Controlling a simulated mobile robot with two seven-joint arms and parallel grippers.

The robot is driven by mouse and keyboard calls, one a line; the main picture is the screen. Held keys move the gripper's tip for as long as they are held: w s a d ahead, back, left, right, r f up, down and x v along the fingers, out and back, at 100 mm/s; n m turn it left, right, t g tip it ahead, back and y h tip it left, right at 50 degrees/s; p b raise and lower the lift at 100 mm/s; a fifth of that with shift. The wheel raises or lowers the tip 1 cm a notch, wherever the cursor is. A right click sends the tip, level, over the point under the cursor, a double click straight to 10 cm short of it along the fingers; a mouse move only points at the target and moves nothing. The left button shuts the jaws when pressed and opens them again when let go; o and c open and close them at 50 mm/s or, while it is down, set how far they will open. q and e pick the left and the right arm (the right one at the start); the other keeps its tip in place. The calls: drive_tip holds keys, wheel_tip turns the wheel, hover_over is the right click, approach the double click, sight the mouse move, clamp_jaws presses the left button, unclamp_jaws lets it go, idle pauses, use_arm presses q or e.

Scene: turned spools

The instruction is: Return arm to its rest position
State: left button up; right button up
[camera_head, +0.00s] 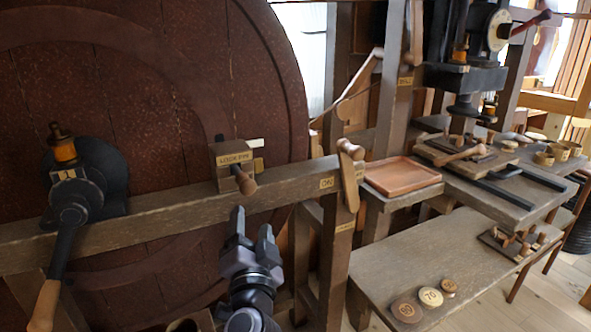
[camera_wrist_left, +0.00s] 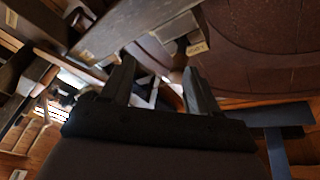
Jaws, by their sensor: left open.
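My left gripper (camera_head: 252,232) stands upright in front of the wooden beam, below the block with a label. Its two fingers are apart with nothing between them. In the left wrist view the open fingers (camera_wrist_left: 160,80) point toward the frame and the dark red wheel. My right gripper is not in view.
A large red-brown wheel (camera_head: 110,60) fills the left. A beam (camera_head: 285,183) carries a labelled block (camera_head: 232,158) and a lever (camera_head: 65,240). A tray (camera_head: 400,176) sits to the right. Round discs (camera_head: 430,297) lie on a low bench (camera_head: 420,250). A press (camera_head: 465,75) stands at back right.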

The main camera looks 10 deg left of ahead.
use_arm(q)
drive_tip(key=s+a+f+g+h+p, duration=0.1)
drive_tip(key=s+f+g+h, duration=0.1)
drive_tip(key=s+f, duration=0.45)
drive_tip(key=s+a+f+n+g+h, duration=0.1)
drive_tip(key=s+f+g+h, duration=0.15)
drive_tip(key=f, duration=0.75)
drive_tip(key=s+a+f+g+h+p, duration=0.1)
drive_tip(key=s+f+g+h, duration=0.15)
drive_tip(key=s+f, duration=0.45)
drive_tip(key=s+a+f+n+g, duration=0.1)
drive_tip(key=s+a+f+n, duration=0.1)
drive_tip(key=s, duration=0.6)
wheel_tip(320, 180, down, 3)
drive_tip(key=shift+s+a+r+n+g+p, duration=0.1)
drive_tip(key=shift+s+a+n+g+p, duration=0.2)
drive_tip(key=shift+s+a+n+p, duration=0.15)
